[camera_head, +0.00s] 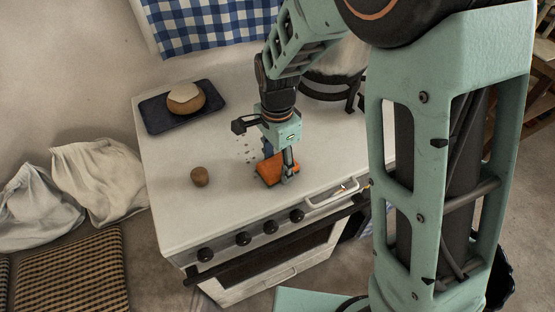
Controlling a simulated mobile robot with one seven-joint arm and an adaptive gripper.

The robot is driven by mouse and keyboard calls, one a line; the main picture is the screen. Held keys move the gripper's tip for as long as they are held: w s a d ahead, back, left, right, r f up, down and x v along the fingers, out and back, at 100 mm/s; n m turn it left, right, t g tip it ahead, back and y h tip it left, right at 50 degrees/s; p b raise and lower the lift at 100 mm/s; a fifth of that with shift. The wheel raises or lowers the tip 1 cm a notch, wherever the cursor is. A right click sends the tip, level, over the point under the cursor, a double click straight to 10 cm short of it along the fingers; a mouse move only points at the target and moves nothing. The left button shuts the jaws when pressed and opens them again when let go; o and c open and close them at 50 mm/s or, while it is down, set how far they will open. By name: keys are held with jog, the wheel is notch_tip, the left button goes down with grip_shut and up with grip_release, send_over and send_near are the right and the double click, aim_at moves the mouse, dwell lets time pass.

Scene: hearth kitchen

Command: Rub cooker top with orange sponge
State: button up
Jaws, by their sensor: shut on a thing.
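The orange sponge (274,171) is at the front right part of the white cooker top (180,222). My gripper (287,172) points down and is shut on the sponge. The sponge is low at the cooker top and looks to be touching it, though the arm hides part of the contact. Small grey specks (250,150) lie on the cooker top just left of and behind the gripper.
A dark tray (155,118) holding a round loaf (186,98) is at the back left. A black stand (335,88) is at the back right. Knobs (243,239) line the front. White sacks (98,180) lie left.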

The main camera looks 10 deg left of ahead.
aim_at(247, 137)
jog(key=shift+s+a, duration=0.8)
jog(key=shift+a, duration=0.45)
jog(key=shift+w+a+f+p, duration=0.1)
jog(key=shift+w+a+p, duration=0.15)
jog(key=shift+w+a, duration=0.5)
jog(key=shift+w+a+r+p, duration=0.15)
jog(key=shift+w+a, duration=0.25)
jog(key=shift+w, duration=0.7)
jog(key=shift+w+a+f+p, duration=0.15)
jog(key=shift+w+a+p, duration=0.15)
jog(key=shift+w+a, duration=0.45)
jog(key=shift+w+a+p, duration=0.3)
jog(key=shift+w+a, duration=0.4)
jog(key=shift+w, duration=0.45)
jog(key=shift+w+a+p, duration=0.3)
jog(key=shift+w+a, duration=0.35)
jog(key=shift+w, duration=0.45)
jog(key=shift+w+a+p, duration=0.3)
jog(key=shift+w+a, duration=0.4)
jog(key=shift+w, duration=0.45)
jog(key=shift+w+a, duration=0.65)
jog(key=shift+w, duration=0.3)
jog(key=shift+r+p, duration=2)
jog(key=shift+r, duration=1.05)
